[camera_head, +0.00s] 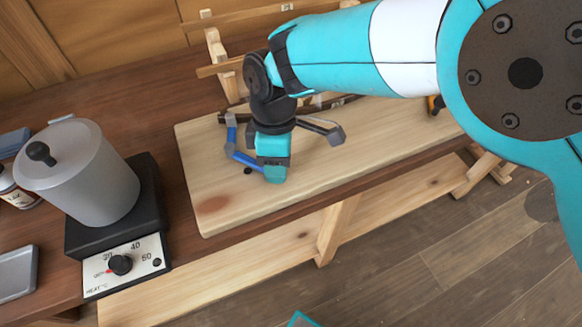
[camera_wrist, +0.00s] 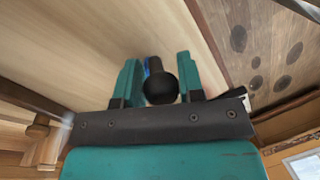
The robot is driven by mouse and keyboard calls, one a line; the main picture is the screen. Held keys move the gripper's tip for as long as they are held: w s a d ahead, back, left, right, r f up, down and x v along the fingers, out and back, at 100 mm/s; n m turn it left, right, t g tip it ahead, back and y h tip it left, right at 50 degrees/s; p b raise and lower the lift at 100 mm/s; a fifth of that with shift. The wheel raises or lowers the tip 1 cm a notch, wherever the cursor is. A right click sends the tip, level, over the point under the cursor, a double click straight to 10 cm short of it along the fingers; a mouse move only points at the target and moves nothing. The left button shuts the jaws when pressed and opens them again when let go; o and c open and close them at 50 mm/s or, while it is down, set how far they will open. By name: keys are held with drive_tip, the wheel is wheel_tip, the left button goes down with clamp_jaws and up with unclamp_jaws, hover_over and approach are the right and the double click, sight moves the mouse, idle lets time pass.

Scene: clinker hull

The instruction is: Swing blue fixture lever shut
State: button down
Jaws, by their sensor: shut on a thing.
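The blue fixture lever (camera_head: 242,158) stands on the pale wooden board, bent, with its lower end running to my gripper. My gripper (camera_head: 273,172) is over the board, its teal fingers at that end of the lever. In the wrist view a round black knob (camera_wrist: 161,88) sits between the two teal fingers of my gripper (camera_wrist: 160,80), with a bit of the blue lever (camera_wrist: 147,68) behind it. My gripper is shut on the lever at its knob. My wrist hides part of the fixture.
The pale board (camera_head: 220,175) lies on a brown bench (camera_head: 150,115). A grey lidded pot (camera_head: 85,180) stands on a black hot plate (camera_head: 146,200) at left. A grey metal arm (camera_head: 325,130) is right of my wrist. Wooden frame pieces (camera_head: 215,52) stand behind.

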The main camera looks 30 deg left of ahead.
drive_tip(key=shift+w+a+n, duration=0.1)
drive_tip(key=shift+w+n, duration=0.25)
drive_tip(key=shift+n, duration=0.05)
drive_tip(key=shift+w+r, duration=0.1)
drive_tip(key=c, duration=0.8)
unclamp_jaws()
drive_tip(key=shift+o, duration=0.2)
wheel_tip(320, 180, up, 17)
drive_tip(key=w+a+p, duration=0.1)
drive_tip(key=w+p, duration=0.1)
drive_tip(key=p, duration=0.3)
drive_tip(key=shift+w+a, duration=0.35)
